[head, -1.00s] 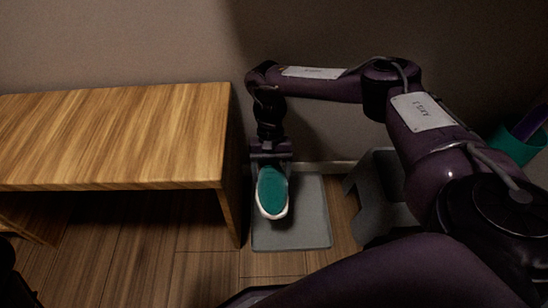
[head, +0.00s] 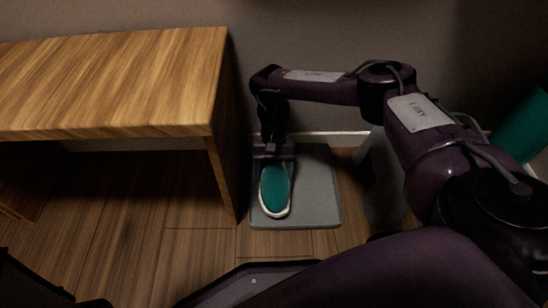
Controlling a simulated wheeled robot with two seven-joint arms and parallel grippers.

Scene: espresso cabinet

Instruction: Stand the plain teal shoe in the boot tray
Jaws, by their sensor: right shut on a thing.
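The plain teal shoe (head: 274,188) has a white sole and points toward me, over the left part of the grey boot tray (head: 318,195). My right gripper (head: 273,158) is shut on the heel end of the shoe from above. I cannot tell whether the sole touches the tray. The heel is hidden by the gripper. My left gripper is not in view.
A wooden bench (head: 120,85) stands to the left, its near leg (head: 223,180) close beside the tray. A grey stool (head: 382,185) stands right of the tray, partly behind my arm. A teal bin (head: 522,125) is at the far right. The wall is behind.

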